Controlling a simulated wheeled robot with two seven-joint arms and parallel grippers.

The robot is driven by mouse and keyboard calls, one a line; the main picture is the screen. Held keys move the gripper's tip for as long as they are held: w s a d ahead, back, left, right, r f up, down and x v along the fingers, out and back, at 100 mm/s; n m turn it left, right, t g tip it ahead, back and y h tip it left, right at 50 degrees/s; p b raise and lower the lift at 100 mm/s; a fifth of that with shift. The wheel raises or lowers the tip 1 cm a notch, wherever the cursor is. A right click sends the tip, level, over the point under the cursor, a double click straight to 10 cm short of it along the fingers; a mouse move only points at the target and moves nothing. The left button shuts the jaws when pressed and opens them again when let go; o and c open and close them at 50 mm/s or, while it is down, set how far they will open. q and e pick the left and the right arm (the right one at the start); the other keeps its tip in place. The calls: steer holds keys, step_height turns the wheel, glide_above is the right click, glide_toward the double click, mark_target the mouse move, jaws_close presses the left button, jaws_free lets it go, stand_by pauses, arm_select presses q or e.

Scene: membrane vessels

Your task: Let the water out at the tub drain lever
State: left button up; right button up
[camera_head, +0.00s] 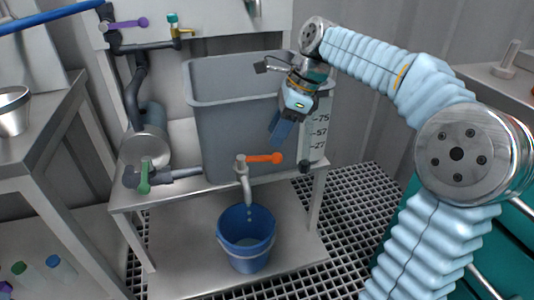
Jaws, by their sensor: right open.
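The grey tub (235,105) stands on a metal stand. At its front foot is the drain tap, with an orange lever (264,158) pointing to the right. The tap's spout (246,188) points down over a blue bucket (246,252) on the lower shelf, and a few drops show below the spout. My right gripper (279,130) is in front of the tub wall, pointing down, a little above and right of the lever and apart from it. It is open and holds nothing that I can see. My left gripper is not in view.
A green-handled valve (145,177) sits on the pipe left of the tap. Purple (128,23) and yellow (183,32) handles are behind. A level scale (316,135) stands at the tub's right. A side table (40,130) with a metal cup (13,110) is left.

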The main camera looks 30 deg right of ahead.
mark_target(263, 157)
steer(key=b+x, duration=0.1)
steer(key=x, duration=0.5)
jaws_close()
